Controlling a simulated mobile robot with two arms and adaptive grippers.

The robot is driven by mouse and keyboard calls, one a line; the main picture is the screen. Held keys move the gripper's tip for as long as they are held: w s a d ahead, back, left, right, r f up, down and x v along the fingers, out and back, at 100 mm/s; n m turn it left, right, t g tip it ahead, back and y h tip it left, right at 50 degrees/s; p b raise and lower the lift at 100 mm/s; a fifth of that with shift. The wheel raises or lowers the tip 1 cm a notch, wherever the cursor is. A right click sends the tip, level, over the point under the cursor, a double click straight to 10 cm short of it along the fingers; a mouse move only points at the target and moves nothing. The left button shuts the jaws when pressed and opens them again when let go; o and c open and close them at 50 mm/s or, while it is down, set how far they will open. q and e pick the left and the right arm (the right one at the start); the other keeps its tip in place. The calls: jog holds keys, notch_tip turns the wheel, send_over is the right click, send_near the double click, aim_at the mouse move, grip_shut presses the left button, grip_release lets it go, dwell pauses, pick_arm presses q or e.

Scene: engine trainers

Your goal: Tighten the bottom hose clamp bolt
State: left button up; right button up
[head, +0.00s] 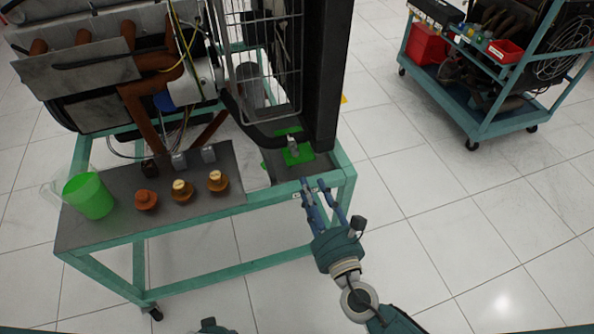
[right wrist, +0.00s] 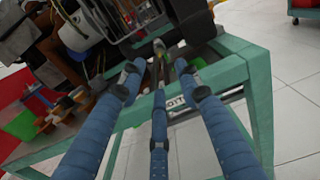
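The engine trainer's lower black hose (head: 258,137) runs along the bottom of the radiator. A small silver piece (head: 293,146), which looks like the bottom hose clamp, sits at its right end above a green patch (head: 298,157); its bolt is too small to make out. My right gripper (head: 316,186) is at the front right corner of the teal stand, in front of and apart from the clamp. In the right wrist view, its blue fingers (right wrist: 156,75) are spread, with nothing visible held between them. The clamp area (right wrist: 160,48) shows beyond the fingertips.
The teal stand frame (head: 342,185) borders the clamp on the front and right. A grey shelf (head: 100,228) holds a green cup (head: 88,195), several brownish caps and small grey pieces. Another trainer cart (head: 480,128) stands at the back right. Floor right of the stand is clear.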

aim_at(296, 154)
jog(key=x, duration=1)
jog(key=shift+w, duration=0.4)
jog(key=shift+r, duration=0.1)
grip_shut()
